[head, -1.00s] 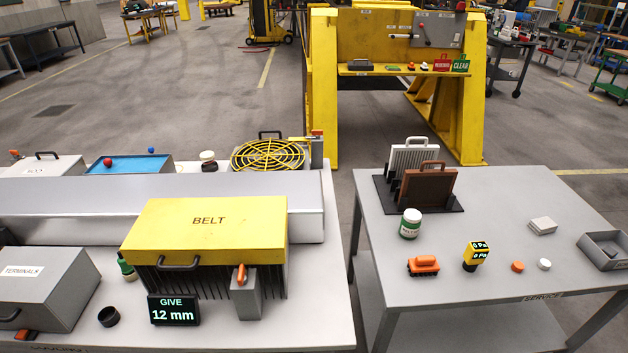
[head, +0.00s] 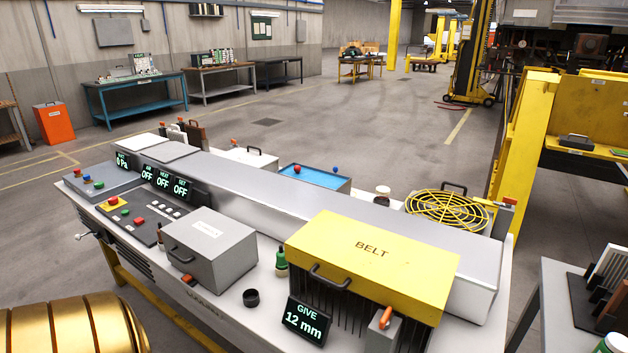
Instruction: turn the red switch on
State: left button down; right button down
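A dark control panel (head: 140,218) lies at the left end of the bench, with a red button (head: 139,221) and another red button (head: 113,200) on a yellow plate. Several small pale switches or labels (head: 172,210) sit beside them. I cannot tell which control is the red switch. Behind the panel, displays (head: 163,181) read OFF. A grey box (head: 100,183) left of them has red, blue and green buttons on top. Neither of my grippers is in view.
A long metal duct (head: 330,208) runs behind. The floor beyond is open.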

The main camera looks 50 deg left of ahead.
aim_at(113, 200)
jog(key=u, duration=2.6)
jog(key=i+j+z, duration=0.1)
jog(key=z, duration=0.2)
jog(key=i+j+z, duration=0.1)
jog(key=z, duration=0.2)
jog(key=i+j+z, duration=0.1)
jog(key=i+j, duration=0.15)
jog(key=i+j+z, duration=0.15)
jog(key=j, duration=0.25)
jog(key=i+j+z, duration=0.1)
jog(key=i+j, duration=0.2)
jog(key=i+j+z, duration=0.15)
jog(key=j, duration=0.35)
jog(key=i+j, duration=0.2)
jog(key=j, duration=0.2)
jog(key=i+j, duration=0.2)
jog(key=j, duration=0.2)
jog(key=i+j, duration=0.2)
jog(key=j, duration=0.2)
jog(key=i+j, duration=0.25)
jog(key=j, duration=0.15)
